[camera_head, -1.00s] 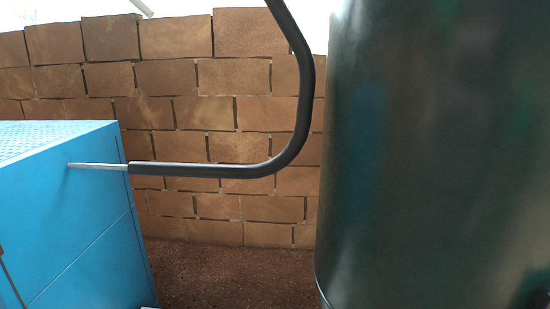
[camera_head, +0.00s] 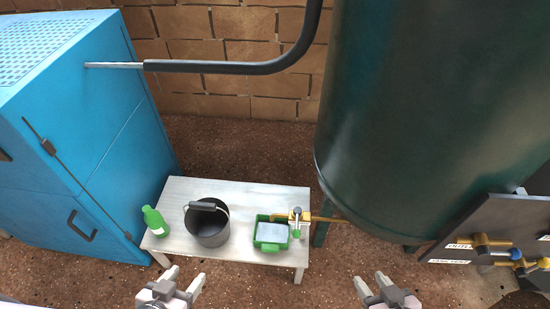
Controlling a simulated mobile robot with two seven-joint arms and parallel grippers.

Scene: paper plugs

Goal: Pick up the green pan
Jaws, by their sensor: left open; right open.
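The green pan (camera_head: 271,246) is a small rectangular tray with a green rim and a pale grey-blue inside. It rests on the right part of a low whitish table (camera_head: 188,258), beneath or beside a brass valve (camera_head: 297,217); I cannot tell which. My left gripper (camera_head: 183,278) is open and empty at the bottom of the view, in front of the table's left part. My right gripper (camera_head: 369,281) is open and empty at the bottom, right of the table. Both are apart from the pan.
A dark bucket (camera_head: 212,229) stands left of the pan, and a green bottle (camera_head: 155,221) stands at the table's left end. A blue cabinet (camera_head: 95,130) is at left. A large dark green tank (camera_head: 420,110) and a valve panel (camera_head: 490,235) are at right.

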